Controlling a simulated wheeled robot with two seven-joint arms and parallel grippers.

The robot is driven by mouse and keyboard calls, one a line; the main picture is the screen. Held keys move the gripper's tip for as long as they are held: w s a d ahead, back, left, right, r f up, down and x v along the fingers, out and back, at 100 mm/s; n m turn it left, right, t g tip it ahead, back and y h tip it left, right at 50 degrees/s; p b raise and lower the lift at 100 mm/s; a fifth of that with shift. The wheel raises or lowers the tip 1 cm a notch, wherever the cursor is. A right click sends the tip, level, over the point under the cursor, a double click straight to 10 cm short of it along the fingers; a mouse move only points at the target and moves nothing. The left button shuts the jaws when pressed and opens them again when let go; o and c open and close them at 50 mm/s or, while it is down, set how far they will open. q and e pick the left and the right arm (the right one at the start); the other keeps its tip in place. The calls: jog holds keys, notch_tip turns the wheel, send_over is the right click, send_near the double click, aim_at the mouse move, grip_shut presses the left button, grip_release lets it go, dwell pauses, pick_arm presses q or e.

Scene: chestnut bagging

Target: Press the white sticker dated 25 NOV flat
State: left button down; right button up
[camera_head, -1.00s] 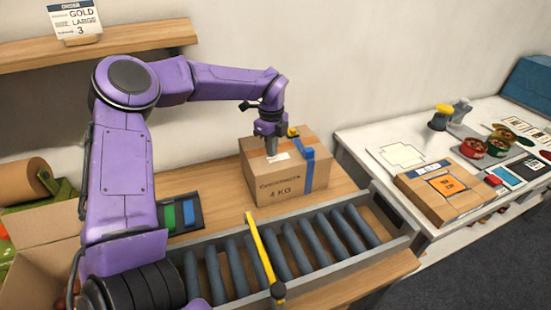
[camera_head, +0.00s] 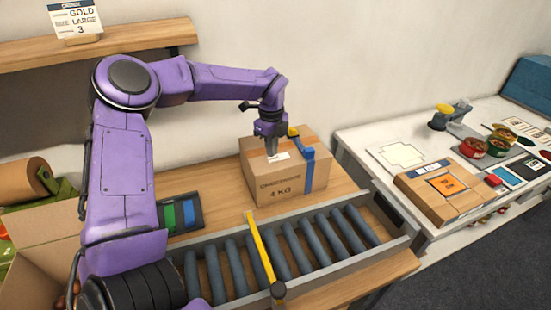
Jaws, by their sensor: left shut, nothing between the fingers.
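A closed cardboard box (camera_head: 262,181) marked 4 KG stands upright on the wooden bench behind the roller conveyor. A small white sticker (camera_head: 282,155) lies on its top face; its date is too small to read. My left gripper (camera_head: 271,154) points straight down at the box top, shut and empty, with its tips at the left edge of the sticker. I cannot tell whether the tips touch it. A blue strap (camera_head: 308,172) runs down the right part of the box. My right gripper is not in view.
The roller conveyor (camera_head: 300,245) with a yellow bar (camera_head: 261,247) lies in front of the box. A tray with green and blue pads (camera_head: 179,215) is to its left. An open carton (camera_head: 40,255) stands far left.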

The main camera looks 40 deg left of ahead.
pick_arm(q)
jog(key=shift+s+f+b, duration=0.1)
jog(key=shift+f+b, duration=0.65)
jog(key=shift+f, duration=0.1)
dwell(1.5)
jog(key=shift+r+p, duration=0.55)
jog(key=shift+r, duration=0.2)
jog(key=shift+r+p, duration=1.7)
jog(key=shift+r, duration=1.15)
jog(key=shift+f, duration=0.15)
notch_tip(320, 180, down, 7)
jog(key=b, duration=0.4)
jog(key=shift+b, duration=0.4)
